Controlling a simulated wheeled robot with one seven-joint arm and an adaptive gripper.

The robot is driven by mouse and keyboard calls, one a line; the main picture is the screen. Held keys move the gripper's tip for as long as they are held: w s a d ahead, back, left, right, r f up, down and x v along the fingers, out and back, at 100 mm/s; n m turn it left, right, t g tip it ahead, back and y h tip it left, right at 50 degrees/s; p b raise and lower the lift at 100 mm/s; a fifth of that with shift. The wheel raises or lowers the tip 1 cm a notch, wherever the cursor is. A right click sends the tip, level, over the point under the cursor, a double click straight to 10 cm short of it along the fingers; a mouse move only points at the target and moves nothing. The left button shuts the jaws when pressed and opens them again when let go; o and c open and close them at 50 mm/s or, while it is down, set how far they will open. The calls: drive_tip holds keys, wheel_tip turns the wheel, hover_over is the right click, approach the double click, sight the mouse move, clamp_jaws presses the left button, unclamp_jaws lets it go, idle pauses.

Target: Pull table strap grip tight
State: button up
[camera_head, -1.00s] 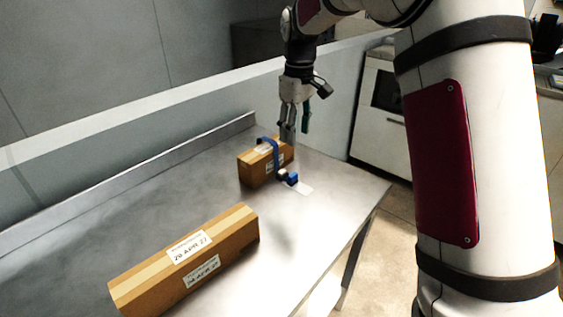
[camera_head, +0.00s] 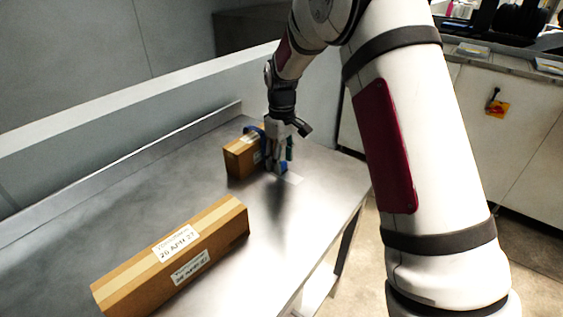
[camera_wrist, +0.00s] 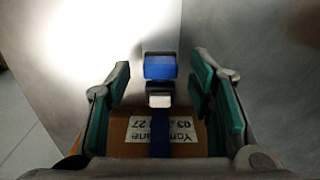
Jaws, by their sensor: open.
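A blue strap (camera_head: 254,130) loops over a small brown box (camera_head: 240,156) on the metal table (camera_head: 150,185). Its blue grip (camera_head: 282,168) lies beside the box, partly hidden behind my fingers. My gripper (camera_head: 277,158) points down at the grip, beside the box. In the wrist view the blue grip (camera_wrist: 160,67) with a light metal piece (camera_wrist: 160,97) below it sits midway between my green-padded fingers (camera_wrist: 162,95). The fingers are wide apart, with clear gaps on both sides of the grip. The box (camera_wrist: 187,140) shows its label under the strap.
A long brown box (camera_head: 190,250) with labels lies nearer on the table. A raised lip and a low wall (camera_head: 130,100) run along the table's back. The table's right edge is close to the grip. White cabinets (camera_head: 510,130) stand at the right.

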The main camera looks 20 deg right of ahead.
drive_tip(key=shift+f, duration=0.5)
clamp_jaws()
drive_tip(key=shift+s+d+p, duration=0.4)
drive_tip(key=shift+s+d, duration=0.35)
drive_tip(key=shift+s, duration=0.25)
drive_tip(key=shift+s+d+p, duration=0.35)
drive_tip(key=shift+s+d, duration=0.35)
drive_tip(key=shift+s, duration=0.3)
unclamp_jaws()
